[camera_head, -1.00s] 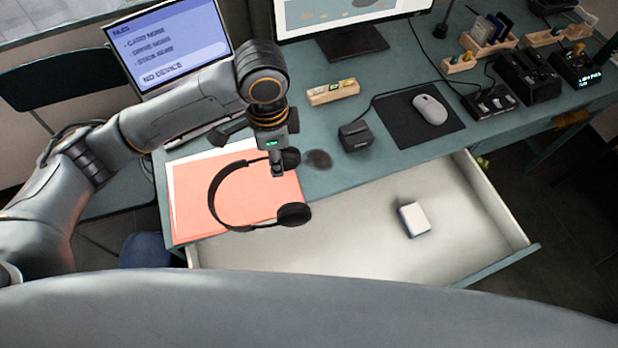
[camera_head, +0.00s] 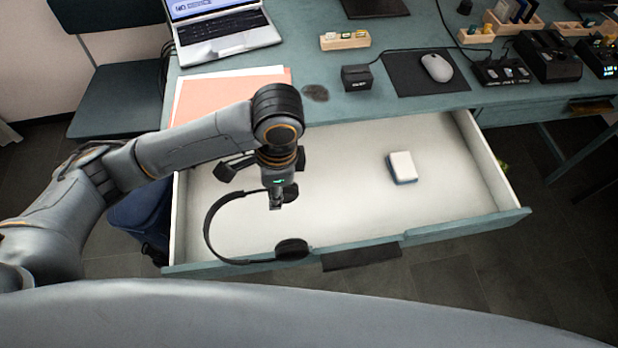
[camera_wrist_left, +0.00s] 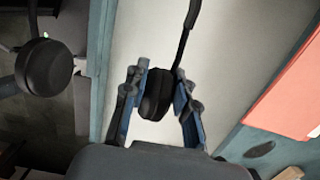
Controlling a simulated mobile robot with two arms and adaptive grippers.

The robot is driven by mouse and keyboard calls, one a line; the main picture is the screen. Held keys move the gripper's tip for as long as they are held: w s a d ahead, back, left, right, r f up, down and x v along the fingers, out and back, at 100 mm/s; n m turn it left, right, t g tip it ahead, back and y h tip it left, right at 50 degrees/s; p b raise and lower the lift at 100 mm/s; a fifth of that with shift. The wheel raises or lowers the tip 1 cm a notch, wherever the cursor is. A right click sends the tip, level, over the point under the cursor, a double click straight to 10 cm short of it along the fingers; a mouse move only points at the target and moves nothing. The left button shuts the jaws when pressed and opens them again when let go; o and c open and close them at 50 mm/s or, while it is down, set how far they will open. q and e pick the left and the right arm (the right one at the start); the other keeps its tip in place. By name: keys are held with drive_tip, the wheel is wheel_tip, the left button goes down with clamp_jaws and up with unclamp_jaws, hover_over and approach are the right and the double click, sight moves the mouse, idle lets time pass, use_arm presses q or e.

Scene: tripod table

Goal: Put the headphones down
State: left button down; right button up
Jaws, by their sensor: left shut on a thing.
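The black headphones (camera_head: 209,222) hang from my left gripper (camera_head: 277,204) over the left part of the open drawer (camera_head: 345,235). In the left wrist view, the left gripper (camera_wrist_left: 158,98) is shut around one ear cup (camera_wrist_left: 156,94). The other ear cup (camera_head: 292,249) shows near the drawer's front edge in the head view. It also shows at the left of the left wrist view (camera_wrist_left: 44,67), past the drawer's edge. I cannot tell how high the headphones are above the drawer floor. My right gripper is not in view.
A small white and blue box (camera_head: 402,167) lies in the right half of the drawer. Coral folders (camera_head: 215,100) and a laptop (camera_head: 225,40) are on the desk behind. A mouse (camera_head: 436,67) sits on a dark pad. The drawer's middle is clear.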

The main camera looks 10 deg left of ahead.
use_arm(q)
drive_tip(key=w+f, duration=0.2)
drive_tip(key=w, duration=0.1)
drive_tip(key=w+d+f+b, duration=0.1)
drive_tip(key=w+f, duration=0.2)
drive_tip(key=w, duration=0.1)
drive_tip(key=w+f, duration=0.3)
drive_tip(key=shift+w+d, duration=0.15)
drive_tip(key=shift+d, duration=0.05)
wheel_tip(320, 180, down, 3)
drive_tip(key=shift+w+f, duration=0.1)
drive_tip(key=shift+f, duration=0.15)
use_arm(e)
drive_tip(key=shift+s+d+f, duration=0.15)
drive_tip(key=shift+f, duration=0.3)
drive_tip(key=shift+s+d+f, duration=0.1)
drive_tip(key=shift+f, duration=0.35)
use_arm(q)
drive_tip(key=c, duration=1.1)
unclamp_jaws()
drive_tip(key=shift+f, duration=0.1)
drive_tip(key=shift+o, duration=0.2)
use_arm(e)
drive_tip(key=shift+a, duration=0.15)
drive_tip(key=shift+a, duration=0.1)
